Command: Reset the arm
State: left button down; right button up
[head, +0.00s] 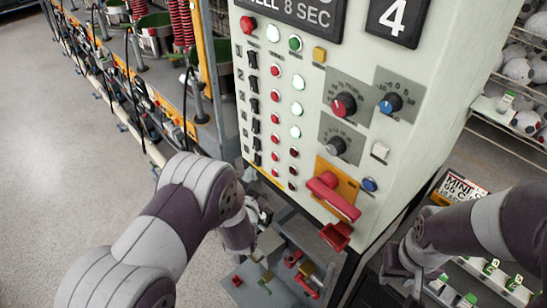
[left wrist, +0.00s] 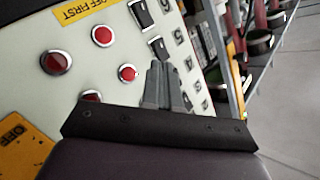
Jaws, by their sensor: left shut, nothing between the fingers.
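My left arm reaches in from the left in the head view. Its gripper (head: 259,212) is beside the lower left edge of the control panel (head: 330,45) and partly hidden by my wrist. In the left wrist view the fingers (left wrist: 166,85) are together and empty, pointing toward the panel's switches and red lamps. Whether they touch the panel I cannot tell. My right arm comes in from the right; its gripper (head: 412,284) is low at the panel's right side, dark and partly hidden, so its fingers are unclear.
A red handle (head: 333,196) on an orange plate sticks out of the panel, with a red block (head: 337,235) below. A grey tray (head: 245,278) with small coloured parts lies under it. Machine rows stand at upper left and ball shelves at right. Open floor (head: 60,120) is at left.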

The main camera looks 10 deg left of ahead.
pick_arm(q)
jog(key=s+d+f+n+g+h, duration=0.2)
jog(key=s+f+n+g, duration=0.2)
jog(key=s+f+g, duration=0.6)
jog(key=s+a+r+n+g, duration=0.1)
jog(key=s+a+r+g, duration=0.1)
jog(key=s+r, duration=0.5)
jog(key=s+a+r+g, duration=0.1)
jog(key=s+r+g, duration=0.1)
jog(key=s+r, duration=0.4)
jog(key=shift+s+a+r+n+g, duration=0.4)
jog(key=shift+r, duration=0.1)
jog(key=shift+s, duration=0.15)
